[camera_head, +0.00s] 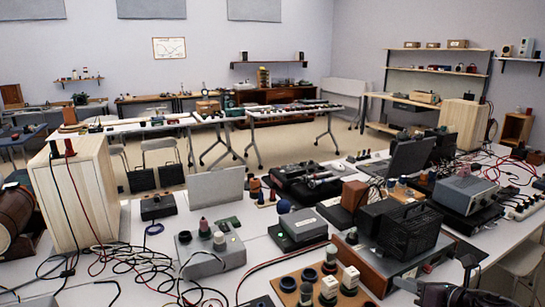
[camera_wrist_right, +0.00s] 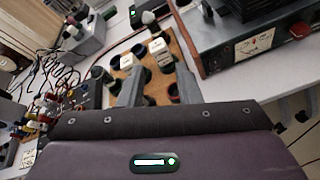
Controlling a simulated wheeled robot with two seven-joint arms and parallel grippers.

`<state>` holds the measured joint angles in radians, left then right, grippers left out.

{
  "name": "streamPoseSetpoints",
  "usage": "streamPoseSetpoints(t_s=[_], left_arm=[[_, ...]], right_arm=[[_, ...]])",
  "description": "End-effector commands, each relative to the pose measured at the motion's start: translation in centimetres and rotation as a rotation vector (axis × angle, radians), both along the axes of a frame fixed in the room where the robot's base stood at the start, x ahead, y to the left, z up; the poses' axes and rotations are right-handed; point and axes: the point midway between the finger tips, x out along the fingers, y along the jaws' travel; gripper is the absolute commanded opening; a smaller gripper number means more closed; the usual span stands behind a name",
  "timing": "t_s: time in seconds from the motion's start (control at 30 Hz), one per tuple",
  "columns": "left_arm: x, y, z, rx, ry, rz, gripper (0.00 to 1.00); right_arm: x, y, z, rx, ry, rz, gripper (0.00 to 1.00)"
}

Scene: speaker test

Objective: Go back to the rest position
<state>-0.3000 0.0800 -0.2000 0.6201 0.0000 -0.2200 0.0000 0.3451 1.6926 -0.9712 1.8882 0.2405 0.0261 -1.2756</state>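My right gripper (camera_head: 452,292) shows dark at the lower right edge of the head view, over the front of the white table (camera_head: 255,255). In the right wrist view its two grey fingers (camera_wrist_right: 160,88) stand apart with nothing held between them. Beyond the fingers lies an orange-brown board (camera_wrist_right: 178,50) with white blocks and dark round pieces. The same board (camera_head: 318,270) shows at the bottom middle of the head view. My left gripper does not show in either view.
A brown-sided device (camera_head: 370,265) and a black speaker-like box (camera_head: 408,232) stand close to my right gripper. A grey box with knobs (camera_head: 210,255), a tall wooden cabinet (camera_head: 85,195) and tangled cables (camera_head: 125,265) crowd the left. Little of the table is bare.

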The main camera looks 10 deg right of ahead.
Motion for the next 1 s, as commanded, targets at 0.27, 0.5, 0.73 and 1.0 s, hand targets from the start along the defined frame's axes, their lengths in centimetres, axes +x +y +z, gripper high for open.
streamPoseSetpoints(t_s=[0.27, 0.5, 0.73, 1.0], left_arm=[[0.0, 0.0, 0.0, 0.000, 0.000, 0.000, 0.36], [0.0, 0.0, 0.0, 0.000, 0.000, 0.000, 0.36], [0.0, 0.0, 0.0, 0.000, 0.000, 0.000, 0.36], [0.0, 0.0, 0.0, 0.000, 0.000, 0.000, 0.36]], right_arm=[[-0.7, 13.7, -6.3, 0.496, 0.171, -0.214, 0.31], [-4.9, 23.3, -8.4, 1.054, 0.400, -0.633, 0.31], [-10.5, 25.3, -8.9, 1.493, 0.575, -1.180, 0.31], [-16.1, 23.9, -9.6, 1.729, 0.633, -1.683, 0.31]])
